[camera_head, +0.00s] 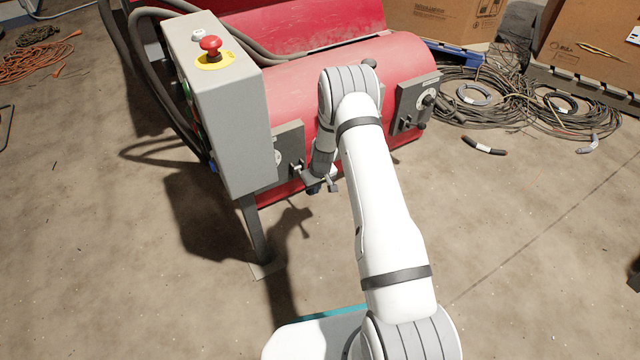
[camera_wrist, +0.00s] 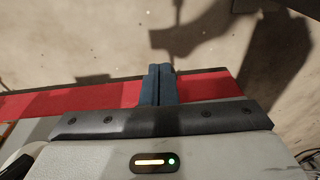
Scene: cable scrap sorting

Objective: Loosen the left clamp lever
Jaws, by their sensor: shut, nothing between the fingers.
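The left clamp (camera_head: 289,142) is a dark plate on the front of the red machine, partly behind the grey control box. A small dark piece that looks like its lever (camera_head: 297,168) shows at its lower right, close to my gripper; which way it is turned I cannot tell. My gripper (camera_head: 318,188) points down in front of the machine, just right of and below the left clamp. In the wrist view its two blue-grey fingers (camera_wrist: 157,85) are together with nothing between them. No clamp lever shows clearly in the wrist view.
The grey control box (camera_head: 222,120) with a red button (camera_head: 210,44) stands left of the clamp. The right clamp (camera_head: 415,104) sits on the red drum (camera_head: 285,95). Cable coils (camera_head: 490,95) and cardboard boxes lie at the back right. The front floor is mostly clear.

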